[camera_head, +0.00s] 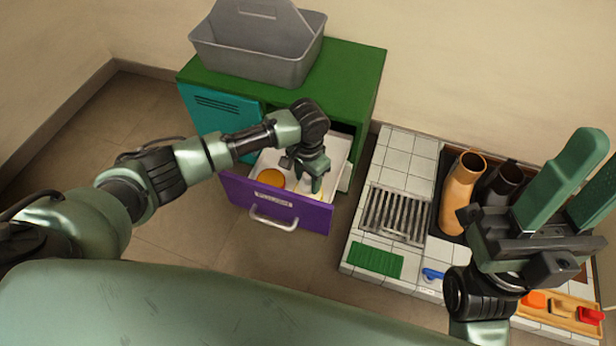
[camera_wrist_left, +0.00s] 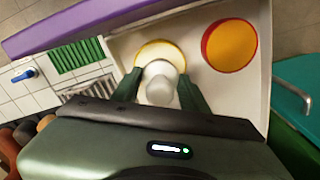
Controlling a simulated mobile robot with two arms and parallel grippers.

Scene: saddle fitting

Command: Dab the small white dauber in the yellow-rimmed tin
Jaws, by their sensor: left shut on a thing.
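The small white dauber (camera_wrist_left: 160,82) is between the fingers of my left gripper (camera_wrist_left: 168,88), which is shut on it. The yellow-rimmed tin (camera_wrist_left: 160,48), pale inside, sits in the open drawer. In the left wrist view the dauber overlaps the tin's near part; I cannot tell whether it touches the contents. In the head view my left gripper (camera_head: 312,182) reaches down into the drawer and hides most of the dauber and tin. My right gripper (camera_head: 575,190) is raised at the right, its two green fingers apart with nothing between them.
The purple-fronted drawer (camera_head: 272,205) also holds a red-rimmed tin with orange-yellow contents (camera_wrist_left: 230,45). A green cabinet (camera_head: 350,85) carries a grey caddy (camera_head: 258,50). To the right, a white tiled surface (camera_head: 400,160) holds a metal grate (camera_head: 395,212), a green mat (camera_head: 375,261) and bottles.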

